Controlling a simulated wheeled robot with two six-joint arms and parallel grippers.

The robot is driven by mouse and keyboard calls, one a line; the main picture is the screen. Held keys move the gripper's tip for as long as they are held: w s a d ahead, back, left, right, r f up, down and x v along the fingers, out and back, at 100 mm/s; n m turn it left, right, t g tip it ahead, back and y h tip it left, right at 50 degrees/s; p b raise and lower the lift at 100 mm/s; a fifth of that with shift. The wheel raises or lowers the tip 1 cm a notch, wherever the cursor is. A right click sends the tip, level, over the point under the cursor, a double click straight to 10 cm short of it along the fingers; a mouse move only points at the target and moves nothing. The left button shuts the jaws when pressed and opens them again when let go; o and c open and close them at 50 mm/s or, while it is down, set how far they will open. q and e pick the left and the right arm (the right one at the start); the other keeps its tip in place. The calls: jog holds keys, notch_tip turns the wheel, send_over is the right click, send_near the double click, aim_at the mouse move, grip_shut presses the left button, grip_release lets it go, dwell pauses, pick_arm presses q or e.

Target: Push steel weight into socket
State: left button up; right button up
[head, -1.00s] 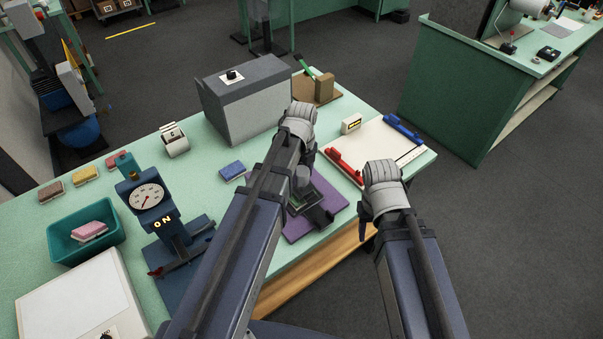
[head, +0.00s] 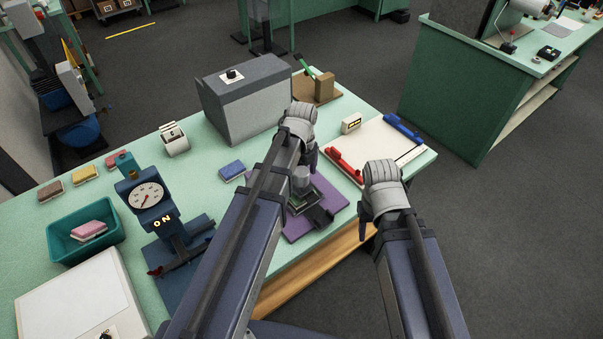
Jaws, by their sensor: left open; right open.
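The steel weight, a short grey cylinder (head: 301,181), stands upright at a dark fixture (head: 319,215) on a purple mat (head: 333,196). The socket is not clearly seen; the weight and my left arm cover part of the fixture, so I cannot tell how deep the weight sits. My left gripper (head: 312,157) is open just above and behind the weight, apart from it as far as I can see, with its fingers partly hidden by its wrist. My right gripper (head: 367,236) is open and empty off the table's front edge, its fingers mostly hidden.
A grey box (head: 245,112) stands behind my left wrist. A white board (head: 375,150) with red and blue clamps lies at right. A blue dial press (head: 150,200), blue sponge (head: 232,170) and teal tray (head: 60,245) are left. Floor is clear at right.

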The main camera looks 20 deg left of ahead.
pick_arm(q)
notch_tip(320, 180, up, 8)
jog(key=p, duration=0.7)
jog(key=shift+f, duration=0.15)
jog(key=shift+f, duration=0.1)
jog(key=shift+s+d+f, duration=0.15)
jog(key=shift+s+d, duration=0.05)
jog(key=s+d+f+n+b, duration=0.5)
jog(key=s+n, duration=0.2)
jog(key=n, duration=0.4)
jog(key=s+d+f+n+y+b, duration=0.1)
jog(key=s+d+f+n+b, duration=0.3)
jog(key=s+n, duration=0.3)
jog(key=shift+d+f+n+b, duration=0.4)
jog(key=shift+d+n+b, duration=0.15)
jog(key=shift+n, duration=1.35)
